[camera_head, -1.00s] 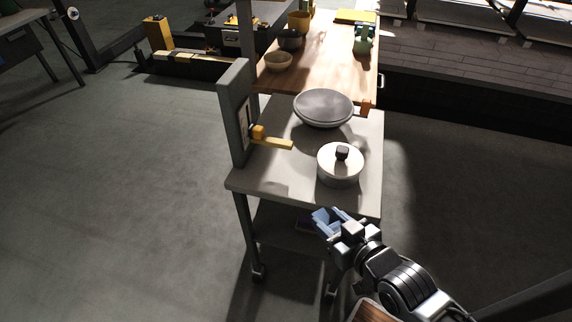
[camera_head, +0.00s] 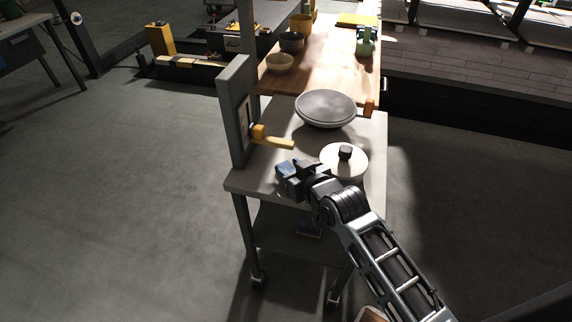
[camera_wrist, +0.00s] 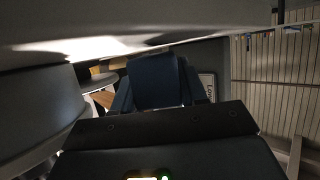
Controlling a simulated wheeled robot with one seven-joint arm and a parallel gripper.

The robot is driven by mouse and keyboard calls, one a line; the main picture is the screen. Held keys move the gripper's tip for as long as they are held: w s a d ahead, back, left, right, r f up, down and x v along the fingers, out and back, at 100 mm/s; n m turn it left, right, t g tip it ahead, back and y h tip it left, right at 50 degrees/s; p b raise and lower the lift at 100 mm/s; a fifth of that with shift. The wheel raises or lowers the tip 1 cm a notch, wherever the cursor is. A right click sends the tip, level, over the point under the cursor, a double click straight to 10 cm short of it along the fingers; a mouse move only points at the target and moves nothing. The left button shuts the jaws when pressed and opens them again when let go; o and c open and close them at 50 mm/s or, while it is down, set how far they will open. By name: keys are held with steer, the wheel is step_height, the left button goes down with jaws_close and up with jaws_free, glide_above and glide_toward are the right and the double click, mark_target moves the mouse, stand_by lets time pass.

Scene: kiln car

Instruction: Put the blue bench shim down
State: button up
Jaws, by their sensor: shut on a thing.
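My gripper (camera_head: 289,176) is over the near left part of the grey cart top (camera_head: 248,181), just left of the white lidded pot (camera_head: 357,160). It is shut on the blue bench shim (camera_head: 284,168), of which a small blue part shows at the fingers. In the wrist view the shim (camera_wrist: 153,80) is a dark blue block between the fingers. I cannot tell whether the shim touches the cart top, as my gripper hides its underside.
Bare cart top shows left of my gripper.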

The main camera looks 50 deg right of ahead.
steer(key=b+x, duration=0.1)
steer(key=x, duration=0.1)
steer(key=shift+w+d, duration=0.2)
steer(key=shift+w, duration=0.15)
steer(key=shift+r, duration=0.1)
steer(key=o, duration=1.1)
steer(key=shift+o, duration=0.2)
steer(key=v, duration=1.2)
steer(key=shift+a+b, duration=0.1)
steer(key=shift+b, duration=0.3)
